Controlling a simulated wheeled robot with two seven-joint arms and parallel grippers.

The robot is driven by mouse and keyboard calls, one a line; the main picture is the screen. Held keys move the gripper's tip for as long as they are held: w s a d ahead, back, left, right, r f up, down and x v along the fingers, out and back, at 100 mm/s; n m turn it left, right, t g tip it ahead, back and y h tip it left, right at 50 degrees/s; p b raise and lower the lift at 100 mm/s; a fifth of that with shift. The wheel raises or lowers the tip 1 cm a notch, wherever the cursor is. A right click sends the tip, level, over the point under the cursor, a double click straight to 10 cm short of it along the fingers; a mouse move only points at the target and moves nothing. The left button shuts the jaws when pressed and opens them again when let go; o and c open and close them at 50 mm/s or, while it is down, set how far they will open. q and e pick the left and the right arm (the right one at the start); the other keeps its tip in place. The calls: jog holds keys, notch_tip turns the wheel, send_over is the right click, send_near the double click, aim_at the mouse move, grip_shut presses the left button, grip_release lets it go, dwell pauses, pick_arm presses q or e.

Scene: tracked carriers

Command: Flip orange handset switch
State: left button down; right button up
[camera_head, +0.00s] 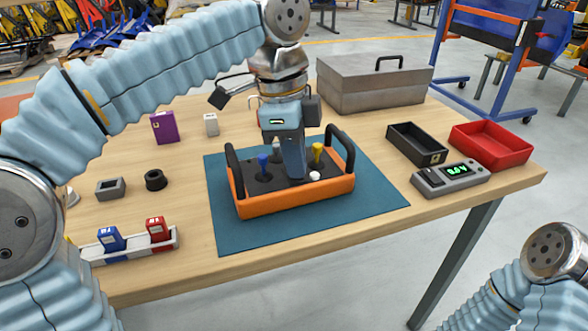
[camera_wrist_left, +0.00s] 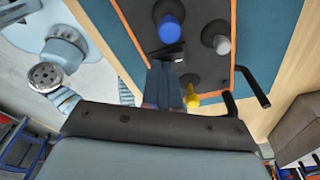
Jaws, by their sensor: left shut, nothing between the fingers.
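The orange handset (camera_head: 290,201) lies on a blue mat, with a dark top panel and a black handle at each end. Its panel carries a blue stick (camera_head: 263,163), a yellow stick (camera_head: 317,152), a grey stick (camera_head: 276,148) and a white knob (camera_head: 314,176). My left gripper (camera_head: 296,174) is shut and empty, pointing down over the middle of the panel. In the left wrist view its tips (camera_wrist_left: 166,62) lie between the blue stick (camera_wrist_left: 171,29) and the yellow stick (camera_wrist_left: 192,97). The fingers hide part of the panel; I cannot tell whether they touch it. My right gripper is out of view.
The blue mat (camera_head: 230,228) has bare room around the handset. To the right are a black tray (camera_head: 418,155), a red bin (camera_head: 492,147) and a grey meter (camera_head: 450,178). A grey toolbox (camera_head: 375,88) stands behind. A white rack (camera_head: 130,252) with blue and red blocks is front left.

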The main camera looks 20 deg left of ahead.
pick_arm(q)
notch_tip(320, 180, up, 3)
jog(key=shift+f+p, duration=0.15)
jog(key=shift+p, duration=1.1)
jog(key=shift+r, duration=0.95)
notch_tip(320, 180, up, 2)
jog(key=shift+r, duration=0.15)
